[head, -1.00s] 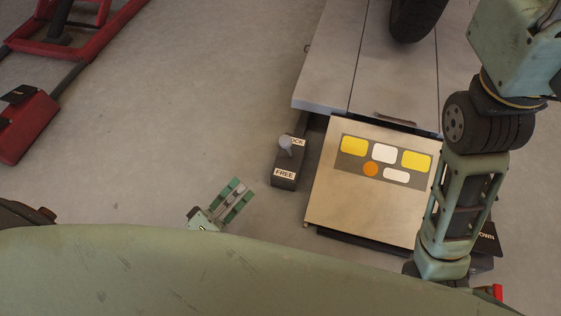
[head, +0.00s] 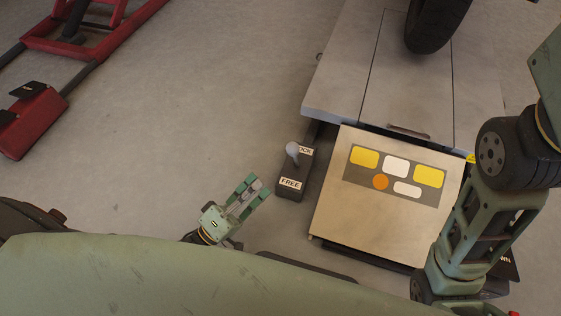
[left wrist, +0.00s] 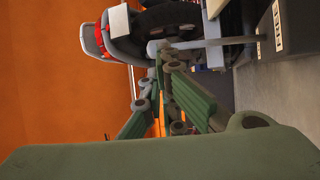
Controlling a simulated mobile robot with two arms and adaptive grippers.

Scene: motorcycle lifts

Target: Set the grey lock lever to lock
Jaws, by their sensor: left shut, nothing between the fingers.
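The grey lock lever (head: 293,153) stands up from a dark box (head: 291,193) on the floor. The box carries a FREE label on its near part and a partly covered LOCK label on its far part. I cannot tell exactly which setting the lever is at. My left gripper (head: 257,187) is shut and empty, to the left of the box and apart from the lever. In the left wrist view the lever (left wrist: 215,43) shows sideways beyond the fingers (left wrist: 163,62), its box (left wrist: 272,42) at the right. My right gripper is not in view.
A lift with a control panel (head: 330,225) of coloured buttons stands right of the box. A tyre (head: 435,25) is on the lift platform (head: 345,90). A red lift (head: 35,125) is at the far left. The floor (head: 170,130) between is clear.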

